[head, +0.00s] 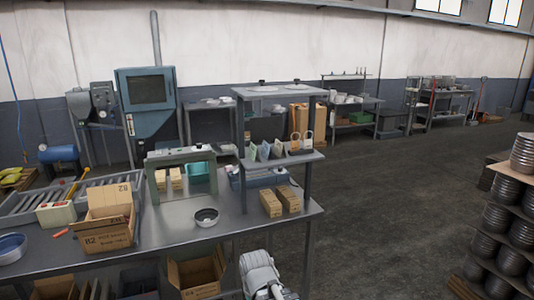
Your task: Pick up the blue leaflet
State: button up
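Several small leaflets stand tilted in a row on the raised shelf (310,156) above the right end of the workbench. One that looks blue-grey (264,151), likely the blue leaflet, stands between a greenish leaflet (252,151) at its left and another leaflet (277,148) at its right. They are small, so their exact colours are hard to tell. A white and grey part of my arm shows at the bottom edge, low in front of the bench and well below the shelf. My gripper's fingers do not show.
Shelf posts flank the leaflets. Stacked pans (495,218) stand at the right. The floor between (400,220) is clear.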

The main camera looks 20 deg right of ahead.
aim_at(266, 150)
jog(key=u, duration=0.05)
jog(key=i, duration=1)
jog(key=z, duration=0.05)
